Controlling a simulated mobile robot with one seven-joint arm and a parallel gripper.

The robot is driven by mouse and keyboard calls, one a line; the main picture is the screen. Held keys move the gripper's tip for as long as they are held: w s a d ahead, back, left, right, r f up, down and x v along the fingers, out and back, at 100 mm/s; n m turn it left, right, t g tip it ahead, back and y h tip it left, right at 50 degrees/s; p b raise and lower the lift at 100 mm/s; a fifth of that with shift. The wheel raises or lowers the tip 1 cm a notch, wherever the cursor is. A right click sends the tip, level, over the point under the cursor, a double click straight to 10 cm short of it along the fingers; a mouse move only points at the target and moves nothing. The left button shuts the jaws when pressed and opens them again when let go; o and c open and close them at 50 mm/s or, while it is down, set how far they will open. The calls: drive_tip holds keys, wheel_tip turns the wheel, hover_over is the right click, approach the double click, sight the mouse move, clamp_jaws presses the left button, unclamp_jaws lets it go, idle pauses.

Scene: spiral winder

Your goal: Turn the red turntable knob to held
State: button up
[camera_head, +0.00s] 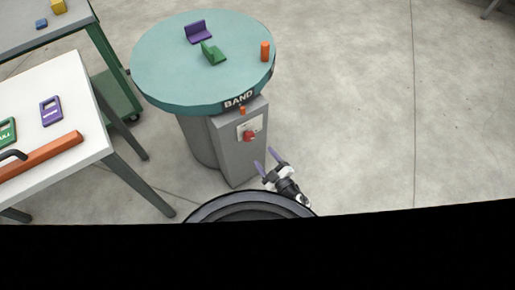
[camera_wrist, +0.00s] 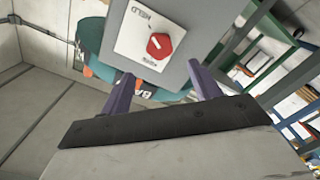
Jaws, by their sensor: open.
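The red turntable knob (camera_head: 249,134) sits on a white plate on the front of the grey pedestal box, under the round teal turntable (camera_head: 160,75). In the wrist view the knob (camera_wrist: 159,46) is on the white plate (camera_wrist: 135,32), which is lettered "HELD" at one end and has another, smaller label at the opposite end. My gripper (camera_head: 267,159) is just in front of the box, to the lower right of the knob. Its two purple fingers (camera_wrist: 166,84) are spread wide, with nothing between them. The knob appears beyond the fingertips, apart from them.
On the turntable are a purple bracket (camera_head: 198,33), a green bracket (camera_head: 213,54) and an orange cylinder (camera_head: 265,51). A white table (camera_head: 75,85) with an orange bar (camera_head: 45,156) stands at left. A green-framed bench (camera_head: 95,45) is behind it. The floor at right is clear.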

drive_tip(key=shift+v, duration=1.7)
